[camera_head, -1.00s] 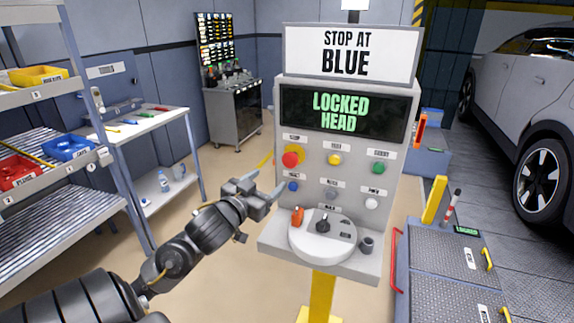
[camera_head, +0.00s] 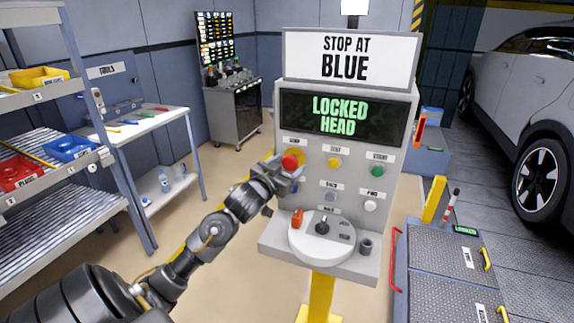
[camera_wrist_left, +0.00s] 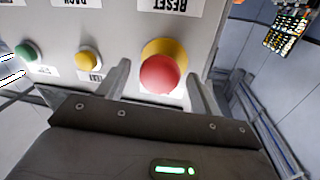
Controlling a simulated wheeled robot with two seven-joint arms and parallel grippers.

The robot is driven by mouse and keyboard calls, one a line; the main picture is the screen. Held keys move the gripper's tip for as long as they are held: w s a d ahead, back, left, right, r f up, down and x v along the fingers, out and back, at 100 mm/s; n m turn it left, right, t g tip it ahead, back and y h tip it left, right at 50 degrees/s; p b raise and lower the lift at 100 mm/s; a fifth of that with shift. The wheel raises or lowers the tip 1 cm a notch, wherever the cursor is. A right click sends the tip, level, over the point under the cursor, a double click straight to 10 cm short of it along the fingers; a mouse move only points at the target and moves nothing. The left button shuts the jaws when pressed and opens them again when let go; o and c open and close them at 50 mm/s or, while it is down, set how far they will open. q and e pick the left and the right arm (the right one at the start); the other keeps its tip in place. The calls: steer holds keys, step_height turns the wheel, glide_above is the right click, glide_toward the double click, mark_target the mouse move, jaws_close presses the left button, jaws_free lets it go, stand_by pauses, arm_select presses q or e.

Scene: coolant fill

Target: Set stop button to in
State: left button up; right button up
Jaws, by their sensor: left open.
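The red stop button (camera_head: 290,161) is a round mushroom head on a yellow base at the upper left of the console's button panel. It also shows in the left wrist view (camera_wrist_left: 160,75), between my left gripper's two fingers. My left gripper (camera_head: 286,168) is open at the panel, with its fingers on either side of the button. I cannot tell whether the fingers touch it. The gripper covers part of the yellow base and the blue button below in the head view. My right gripper is not in view.
The grey console (camera_head: 348,215) carries yellow (camera_head: 334,163), green (camera_head: 377,171) and white (camera_head: 370,206) buttons close by. A round dial plate (camera_head: 322,240) juts out below. A shelf rack (camera_head: 60,190) stands left. Its screen (camera_head: 335,113) reads "LOCKED HEAD".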

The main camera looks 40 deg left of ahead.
arm_select(q)
steer(key=shift+c, duration=0.3)
steer(key=shift+c, duration=1.2)
steer(key=c, duration=1.1)
steer(key=shift+w+a+r+p, duration=0.2)
steer(key=shift+w+p, duration=0.3)
steer(key=shift+w+a+f, duration=0.1)
steer(key=shift+w, duration=0.15)
steer(key=shift+s, duration=0.1)
steer(key=o, duration=1.1)
steer(key=shift+c, duration=0.2)
steer(key=o, duration=0.3)
steer(key=shift+f, duration=0.1)
steer(key=shift+o, duration=0.2)
